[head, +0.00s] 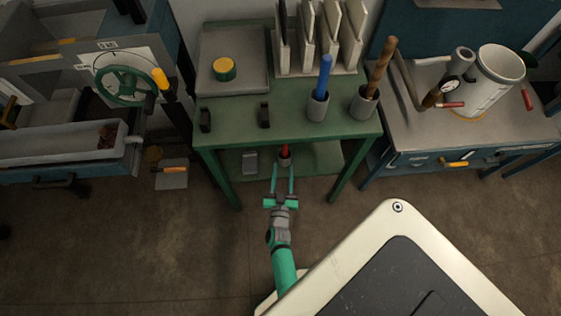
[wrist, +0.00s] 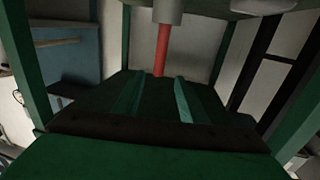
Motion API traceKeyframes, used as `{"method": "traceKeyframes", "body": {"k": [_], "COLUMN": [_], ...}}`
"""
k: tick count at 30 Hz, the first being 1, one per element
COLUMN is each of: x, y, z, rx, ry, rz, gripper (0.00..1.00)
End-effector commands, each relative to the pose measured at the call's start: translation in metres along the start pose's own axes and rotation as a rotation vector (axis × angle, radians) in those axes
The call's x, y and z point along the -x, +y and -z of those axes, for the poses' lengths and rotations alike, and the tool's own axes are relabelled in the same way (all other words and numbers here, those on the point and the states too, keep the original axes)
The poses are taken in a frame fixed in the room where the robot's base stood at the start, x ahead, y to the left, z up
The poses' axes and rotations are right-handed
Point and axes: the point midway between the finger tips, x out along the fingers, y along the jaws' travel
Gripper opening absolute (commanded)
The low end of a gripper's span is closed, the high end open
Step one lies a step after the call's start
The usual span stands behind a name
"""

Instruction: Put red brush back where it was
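The red brush (head: 284,150) shows its red handle under the front edge of the green table, in a grey holder (head: 284,160). My gripper (head: 283,167) is open, its two teal fingers reaching in under the table top toward the brush. In the wrist view the red handle (wrist: 162,50) joins the grey holder (wrist: 166,10) at the top of the picture. The handle's free end lies between the tips of my spread fingers (wrist: 157,80) as seen there. Neither finger visibly touches it. I cannot tell how far beyond the tips it stands.
The green table (head: 235,118) bears a blue brush (head: 324,75) and a brown-handled brush (head: 380,65), each in a grey cup. A grey block (head: 250,161) is at left on the lower shelf (head: 315,160). Table legs stand on both sides of my arm.

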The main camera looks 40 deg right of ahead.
Motion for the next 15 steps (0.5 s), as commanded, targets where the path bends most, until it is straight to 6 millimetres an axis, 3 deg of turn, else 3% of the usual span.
{"method": "traceKeyframes", "body": {"k": [10, 13, 15], "x": [0.007, 0.025, 0.046], "y": [-0.002, -0.010, -0.019], "z": [0.001, 0.004, 0.010], "rx": [0.000, 0.001, 0.002], "ry": [-0.001, -0.006, -0.015], "rz": [0.007, 0.043, 0.086], "gripper": [0.38, 0.38, 0.38]}}
